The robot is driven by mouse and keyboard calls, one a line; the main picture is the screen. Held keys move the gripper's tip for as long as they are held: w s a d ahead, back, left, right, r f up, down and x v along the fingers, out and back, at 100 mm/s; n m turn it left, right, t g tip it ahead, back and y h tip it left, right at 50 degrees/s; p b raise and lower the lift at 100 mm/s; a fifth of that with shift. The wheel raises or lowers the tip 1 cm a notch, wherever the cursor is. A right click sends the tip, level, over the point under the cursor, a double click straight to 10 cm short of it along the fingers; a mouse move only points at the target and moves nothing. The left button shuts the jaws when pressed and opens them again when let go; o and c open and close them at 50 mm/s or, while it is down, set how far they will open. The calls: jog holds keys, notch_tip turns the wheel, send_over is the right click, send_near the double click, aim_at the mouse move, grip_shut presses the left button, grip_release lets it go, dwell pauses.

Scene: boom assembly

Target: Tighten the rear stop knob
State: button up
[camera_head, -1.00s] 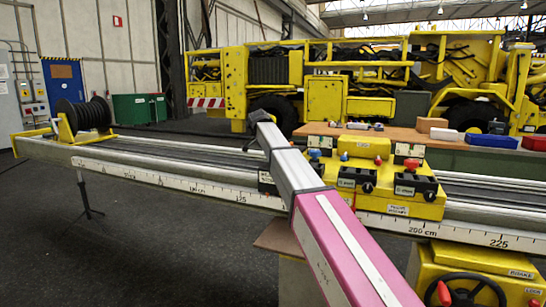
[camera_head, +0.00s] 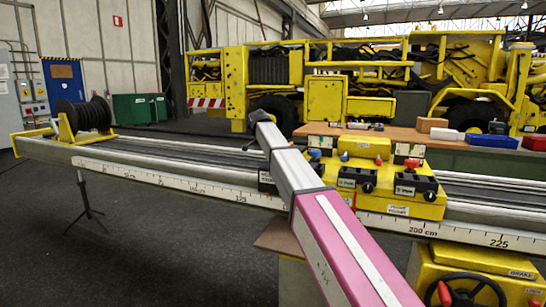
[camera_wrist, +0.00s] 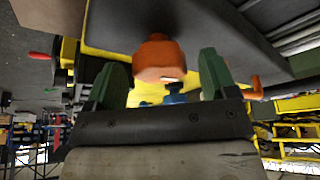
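In the wrist view my gripper (camera_wrist: 162,85) has two green fingers standing apart. An orange-red knob (camera_wrist: 157,58) shows between them, with visible space on both sides. A blue knob (camera_wrist: 175,99) shows below it, partly hidden by the gripper body. In the head view the yellow carriage (camera_head: 400,207) sits on the long boom rail (camera_head: 180,180). It carries a blue knob (camera_head: 314,154), a red knob (camera_head: 411,163) and black front knobs, one of them here (camera_head: 368,187). I cannot tell which is the rear stop knob.
My pink and grey arm crosses over the rail, left of the carriage. A black cable reel (camera_head: 84,114) stands at the rail's left end. A workbench (camera_head: 455,141) with boxes is behind the carriage. A yellow box with a black handwheel (camera_head: 466,291) is at lower right.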

jog(key=v, duration=1)
jog(key=shift+a+r, duration=0.2)
jog(key=shift+r, duration=0.15)
jog(key=shift+s, duration=0.15)
